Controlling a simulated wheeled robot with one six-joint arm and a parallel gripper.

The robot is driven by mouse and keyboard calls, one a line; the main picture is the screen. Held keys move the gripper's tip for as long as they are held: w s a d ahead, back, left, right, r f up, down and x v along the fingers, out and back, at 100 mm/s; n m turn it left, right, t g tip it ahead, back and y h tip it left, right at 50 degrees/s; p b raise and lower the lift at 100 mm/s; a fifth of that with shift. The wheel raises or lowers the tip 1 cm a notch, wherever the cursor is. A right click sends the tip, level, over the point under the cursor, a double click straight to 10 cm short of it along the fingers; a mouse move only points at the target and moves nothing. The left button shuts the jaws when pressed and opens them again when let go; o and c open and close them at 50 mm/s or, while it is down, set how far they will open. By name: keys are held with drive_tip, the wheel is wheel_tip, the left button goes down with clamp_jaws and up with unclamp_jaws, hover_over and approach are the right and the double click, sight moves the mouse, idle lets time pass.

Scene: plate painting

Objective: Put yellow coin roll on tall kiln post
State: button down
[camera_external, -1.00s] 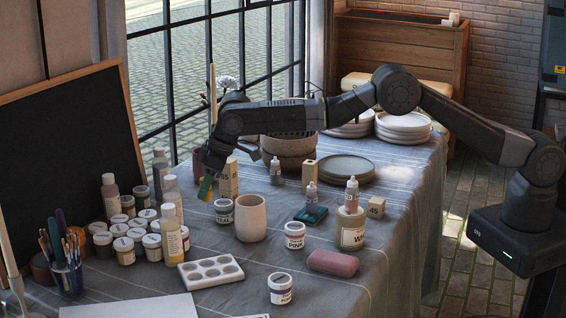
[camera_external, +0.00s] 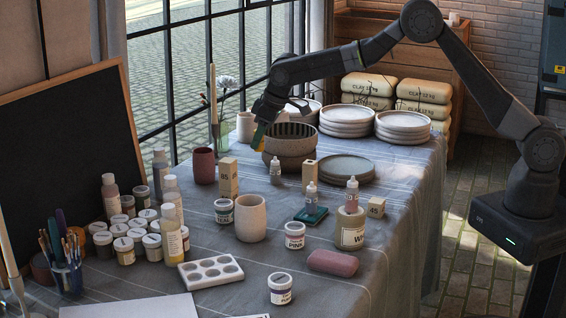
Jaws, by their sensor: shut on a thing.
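My gripper (camera_external: 266,124) is above the table, in front of the grey bowls. It is shut on a small yellow thing with a greenish side, which appears to be the yellow coin roll (camera_external: 258,138); my fingers hide part of it. A tall pale kiln post (camera_external: 228,178) stands upright, below and left of my gripper. A similar upright post with a dark hole in its top (camera_external: 309,175) stands to the right. A short post (camera_external: 376,207) stands farther right. The tops of all three look bare.
A maroon cup (camera_external: 204,166) is left of the left post. A small dropper bottle (camera_external: 275,172) stands between the taller posts. A beige cup (camera_external: 250,218) and paint jars stand nearer the front.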

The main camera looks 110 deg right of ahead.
drive_tip(key=s+d+r+m+p, duration=0.1)
drive_tip(key=s+r, duration=0.1)
drive_tip(key=s, duration=0.6)
drive_tip(key=s+d+r+m+p, duration=0.1)
drive_tip(key=s+d+r, duration=0.1)
drive_tip(key=s, duration=0.6)
drive_tip(key=p, duration=0.2)
hover_over(311, 162)
wheel_tip(311, 162, down, 5)
drive_tip(key=shift+f, duration=0.2)
drive_tip(key=shift+h, duration=0.3)
drive_tip(key=shift+f, duration=2.4)
drive_tip(key=shift+f, duration=0.2)
drive_tip(key=c, duration=1.2)
unclamp_jaws()
drive_tip(key=shift+o, duration=0.2)
drive_tip(key=shift+r, duration=0.1)
drive_tip(key=b+v, duration=0.1)
drive_tip(key=v, duration=1.1)
drive_tip(key=shift+w+r+b, duration=0.2)
drive_tip(key=shift+b, duration=0.15)
